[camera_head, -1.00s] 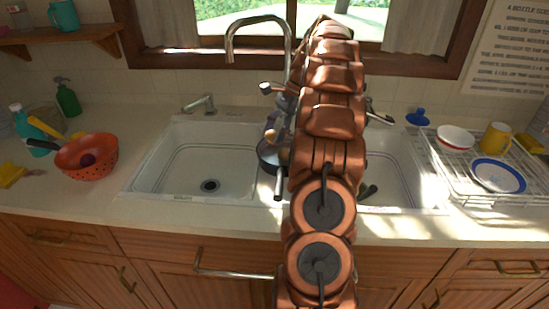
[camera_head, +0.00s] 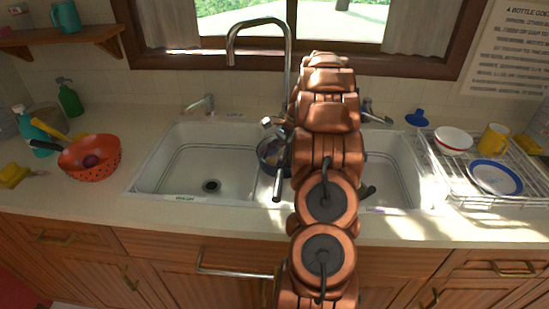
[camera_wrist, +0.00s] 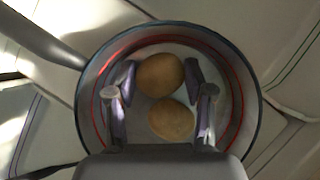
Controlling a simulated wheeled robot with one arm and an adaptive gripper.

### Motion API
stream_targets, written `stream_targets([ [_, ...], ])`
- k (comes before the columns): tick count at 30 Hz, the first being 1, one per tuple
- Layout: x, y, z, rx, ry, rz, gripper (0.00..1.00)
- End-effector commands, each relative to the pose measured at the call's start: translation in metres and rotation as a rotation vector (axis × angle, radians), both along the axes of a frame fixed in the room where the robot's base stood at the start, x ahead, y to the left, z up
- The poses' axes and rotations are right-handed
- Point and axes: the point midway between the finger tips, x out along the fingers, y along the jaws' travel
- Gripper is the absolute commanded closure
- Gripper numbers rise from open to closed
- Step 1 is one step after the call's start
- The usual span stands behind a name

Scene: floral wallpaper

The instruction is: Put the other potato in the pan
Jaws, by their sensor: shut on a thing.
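The pan (camera_head: 264,152) sits on the divider between the two sink basins, partly hidden by my arm in the head view. In the wrist view, the round pan (camera_wrist: 248,75) has a dark handle at upper left. Two tan potatoes show within its rim. My gripper (camera_wrist: 161,78) points down into the pan, its fingers on either side of the upper potato (camera_wrist: 160,74) and shut on it. The other potato (camera_wrist: 171,119) lies just below it in the picture, between the finger bases. Whether the held potato touches the pan bottom cannot be told.
The faucet (camera_head: 289,60) rises behind the pan. An orange colander (camera_head: 96,166) holding a dark round item stands on the left counter. A dish rack (camera_head: 455,171) with a bowl, plate and yellow mug is at right. The left basin (camera_head: 205,160) is empty.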

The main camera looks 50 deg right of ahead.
Motion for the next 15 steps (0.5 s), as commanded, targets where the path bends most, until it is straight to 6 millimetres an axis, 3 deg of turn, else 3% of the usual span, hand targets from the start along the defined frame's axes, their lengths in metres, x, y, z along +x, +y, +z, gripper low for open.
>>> stream_targets([
  [7, 0.0004, 0.0006, -0.0027, 0.001, 0.000, 0.000, 0.83],
  [8, 0.0003, 0.0004, -0.0028, 0.000, 0.000, 0.000, 0.46],
  [15, 0.0002, 0.0004, -0.0023, 0.000, 0.000, 0.000, 0.23],
])
